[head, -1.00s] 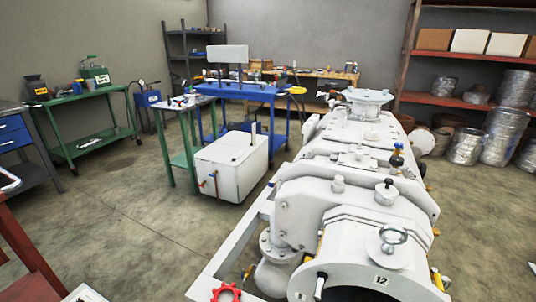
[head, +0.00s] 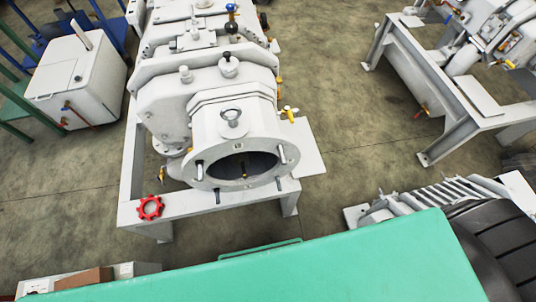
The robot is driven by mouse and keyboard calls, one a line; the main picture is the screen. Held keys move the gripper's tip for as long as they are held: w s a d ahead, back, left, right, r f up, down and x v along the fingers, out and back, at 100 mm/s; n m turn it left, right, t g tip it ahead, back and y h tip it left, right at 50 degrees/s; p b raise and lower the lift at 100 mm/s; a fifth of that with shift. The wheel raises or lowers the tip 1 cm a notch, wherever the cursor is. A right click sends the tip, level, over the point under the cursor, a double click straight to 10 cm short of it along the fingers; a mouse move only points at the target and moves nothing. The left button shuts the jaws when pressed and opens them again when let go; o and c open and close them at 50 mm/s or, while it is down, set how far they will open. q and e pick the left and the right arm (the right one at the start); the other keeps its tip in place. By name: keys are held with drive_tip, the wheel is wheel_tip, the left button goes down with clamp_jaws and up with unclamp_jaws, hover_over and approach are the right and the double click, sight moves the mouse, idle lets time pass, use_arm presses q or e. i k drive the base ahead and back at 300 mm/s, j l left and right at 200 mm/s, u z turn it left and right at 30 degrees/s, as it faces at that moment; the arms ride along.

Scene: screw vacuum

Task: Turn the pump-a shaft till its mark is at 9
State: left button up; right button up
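A large white pump (head: 200,98) lies on a white frame, its round open end toward me. The ring around the opening (head: 238,165) carries a small label at the top (head: 238,146), too small to read now, and several pegs. Inside the dark opening a small shaft-like part (head: 243,171) shows; its mark cannot be made out. A second white machine (head: 480,40) on its own frame stands at the upper right. I cannot tell which of them is pump-a. Neither of my grippers is in view.
A red handwheel (head: 150,208) sits at the frame's front left corner. A teal surface (head: 270,265) fills the foreground. A black ribbed part (head: 500,245) and a white finned part (head: 430,200) lie at right. A white box (head: 75,80) stands upper left. The floor between the machines is clear.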

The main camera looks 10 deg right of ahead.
sight(242, 159)
drive_tip(key=k+z, duration=0.5)
drive_tip(key=k, duration=0.25)
drive_tip(key=k+l+z, duration=0.15)
drive_tip(key=z, duration=0.2)
drive_tip(key=k+l+z, duration=0.15)
drive_tip(key=l+z, duration=0.25)
drive_tip(key=j, duration=0.1)
